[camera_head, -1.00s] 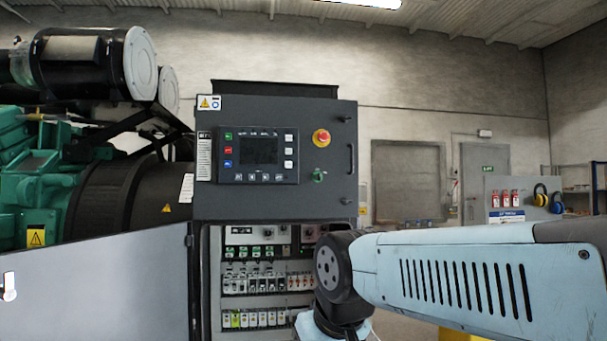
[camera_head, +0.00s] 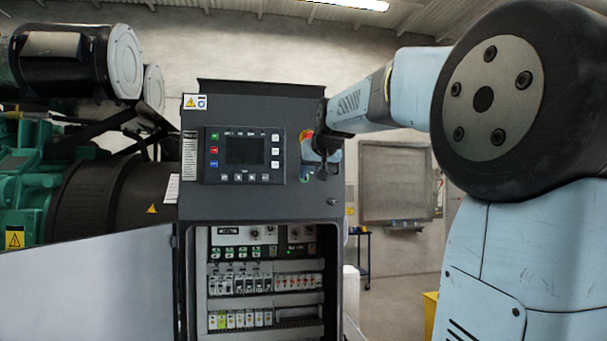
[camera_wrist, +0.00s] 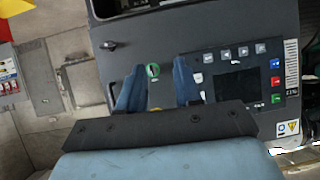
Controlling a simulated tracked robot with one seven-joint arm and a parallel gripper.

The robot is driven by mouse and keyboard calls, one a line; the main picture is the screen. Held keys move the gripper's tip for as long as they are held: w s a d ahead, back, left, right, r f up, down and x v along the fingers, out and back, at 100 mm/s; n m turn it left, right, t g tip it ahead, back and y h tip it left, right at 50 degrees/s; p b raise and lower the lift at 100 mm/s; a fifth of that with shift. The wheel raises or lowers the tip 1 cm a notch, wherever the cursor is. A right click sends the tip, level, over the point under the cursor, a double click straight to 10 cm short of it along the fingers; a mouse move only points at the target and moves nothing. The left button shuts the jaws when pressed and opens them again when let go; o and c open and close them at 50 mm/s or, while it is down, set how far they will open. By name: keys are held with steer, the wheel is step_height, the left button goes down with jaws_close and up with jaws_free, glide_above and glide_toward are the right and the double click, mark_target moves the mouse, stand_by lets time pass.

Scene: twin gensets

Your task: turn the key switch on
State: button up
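The panel's screen unit (camera_head: 245,155) is left of my gripper. Below is an open cabinet with breakers (camera_head: 265,285), its door (camera_head: 90,290) swung out left. A panel handle (camera_wrist: 109,45) shows in the wrist view. A green genset (camera_head: 25,190) stands at left.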

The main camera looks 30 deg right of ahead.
steer(key=w+d+r+h, duration=0.1)
steer(key=w+d+r, duration=0.3)
steer(key=w+r, duration=0.15)
steer(key=w+d+f, duration=0.1)
steer(key=w+f, duration=0.1)
steer(key=w, duration=0.3)
steer(key=w+d+f+t, duration=0.1)
steer(key=w+d+f, duration=0.1)
steer(key=w, duration=0.4)
steer(key=shift+w+d+f, duration=0.2)
steer(key=shift+f, duration=0.35)
steer(key=shift+c, duration=0.3)
